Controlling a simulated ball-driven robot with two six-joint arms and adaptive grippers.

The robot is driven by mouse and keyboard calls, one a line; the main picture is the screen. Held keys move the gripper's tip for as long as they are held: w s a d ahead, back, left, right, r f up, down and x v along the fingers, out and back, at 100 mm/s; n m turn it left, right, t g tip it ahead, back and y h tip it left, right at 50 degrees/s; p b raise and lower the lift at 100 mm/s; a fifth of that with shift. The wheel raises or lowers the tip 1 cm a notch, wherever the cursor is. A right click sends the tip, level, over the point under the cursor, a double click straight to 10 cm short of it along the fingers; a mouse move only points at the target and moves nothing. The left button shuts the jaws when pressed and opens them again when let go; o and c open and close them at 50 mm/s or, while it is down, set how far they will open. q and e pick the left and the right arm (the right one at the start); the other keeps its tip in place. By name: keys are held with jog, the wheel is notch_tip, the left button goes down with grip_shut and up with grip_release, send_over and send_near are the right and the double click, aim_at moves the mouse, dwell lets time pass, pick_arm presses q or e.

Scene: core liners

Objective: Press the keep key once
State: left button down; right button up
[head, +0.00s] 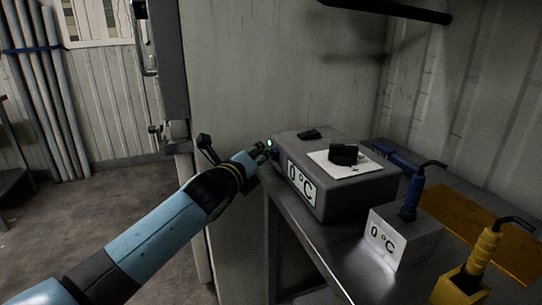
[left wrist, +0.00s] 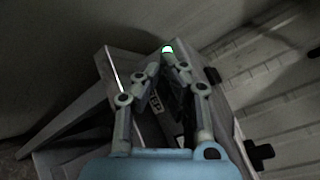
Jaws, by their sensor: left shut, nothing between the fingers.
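A grey box (head: 345,188) with a "0 °C" display (head: 301,184) stands on a metal bench. A small green light (head: 269,142) glows at its left end; it also shows in the left wrist view (left wrist: 168,49). My left gripper (head: 264,153) is shut and empty at that end, its fingertips close to the light. In the left wrist view the fingers (left wrist: 161,64) lie in front of a partly hidden label (left wrist: 155,103) that seems to end in "EP". The keep key itself is hidden behind the fingers, and I cannot tell whether they touch it. My right gripper is out of view.
A black item (head: 344,154) lies on a white sheet on the box. A smaller "0 °C" block (head: 395,236), a blue-handled probe (head: 411,187) and a yellow-handled probe (head: 483,250) stand to the right. A grey wall is behind; open floor lies left.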

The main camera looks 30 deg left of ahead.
pick_arm(q)
jog(key=shift+s+a, duration=0.5)
jog(key=shift+s, duration=0.15)
jog(key=shift+a, duration=0.1)
jog(key=s+a, duration=0.1)
jog(key=s, duration=0.1)
jog(key=s+a+b, duration=0.1)
jog(key=a, duration=0.1)
jog(key=shift+s, duration=0.4)
dwell(0.4)
